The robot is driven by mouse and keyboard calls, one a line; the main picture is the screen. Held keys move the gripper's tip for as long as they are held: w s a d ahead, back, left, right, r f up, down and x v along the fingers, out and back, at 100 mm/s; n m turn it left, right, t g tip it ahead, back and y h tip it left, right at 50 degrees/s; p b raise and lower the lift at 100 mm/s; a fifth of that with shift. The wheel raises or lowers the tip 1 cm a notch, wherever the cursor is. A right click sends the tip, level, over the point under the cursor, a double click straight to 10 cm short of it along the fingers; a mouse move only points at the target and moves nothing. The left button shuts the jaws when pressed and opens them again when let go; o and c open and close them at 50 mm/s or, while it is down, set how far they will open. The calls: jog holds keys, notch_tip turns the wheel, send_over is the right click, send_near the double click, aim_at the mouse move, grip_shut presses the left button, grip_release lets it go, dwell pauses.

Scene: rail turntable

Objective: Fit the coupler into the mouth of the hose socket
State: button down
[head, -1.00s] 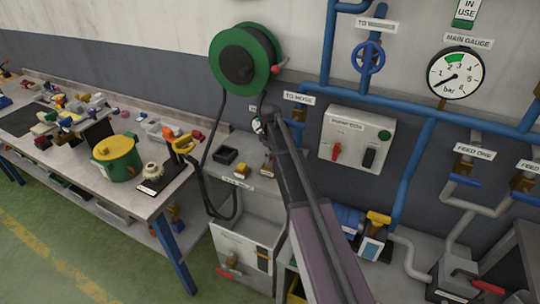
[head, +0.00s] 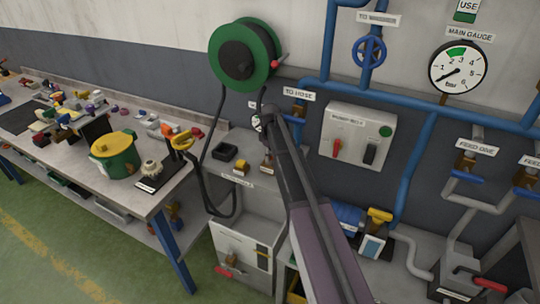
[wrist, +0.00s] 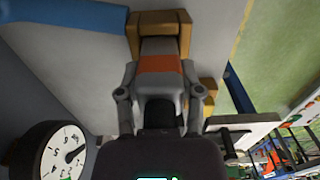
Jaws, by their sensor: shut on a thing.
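My gripper (wrist: 160,72) is shut on a grey piece with an orange band (wrist: 160,63), which looks like the coupler. A brass-coloured block (wrist: 182,20) frames the far end of the coupler in the wrist view; it may be the hose socket. I cannot tell whether the coupler is inside its mouth or just in front. In the head view my gripper (head: 261,122) is small and partly hidden by my arm, near the "TO HOSE" label (head: 299,93). The coupler cannot be made out there.
A green hose reel (head: 270,50) hangs above left of my gripper. Blue pipes (head: 440,110) and a grey switch box (head: 350,118) are on the wall to the right. A small bench (head: 222,138) below holds a black tray (head: 224,152). A gauge (wrist: 48,150) shows in the wrist view.

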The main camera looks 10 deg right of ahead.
jog(key=shift+f+b, duration=0.45)
jog(key=shift+f, duration=0.05)
jog(key=shift+c, duration=0.8)
grip_release()
jog(key=shift+r, duration=0.15)
notch_tip(320, 180, up, 10)
jog(key=p, duration=1)
jog(key=shift+r+p, duration=0.1)
jog(key=shift+p, duration=0.2)
jog(key=shift+s, duration=0.1)
jog(key=s+f+m+b, duration=0.3)
jog(key=s+m, duration=0.2)
jog(key=s, duration=0.9)
jog(key=s+f+m+b, duration=0.3)
jog(key=s+m, duration=0.2)
jog(key=s, duration=1)
jog(key=shift+a+f+m, duration=0.2)
jog(key=shift+a+m, duration=0.1)
jog(key=shift+a, duration=0.15)
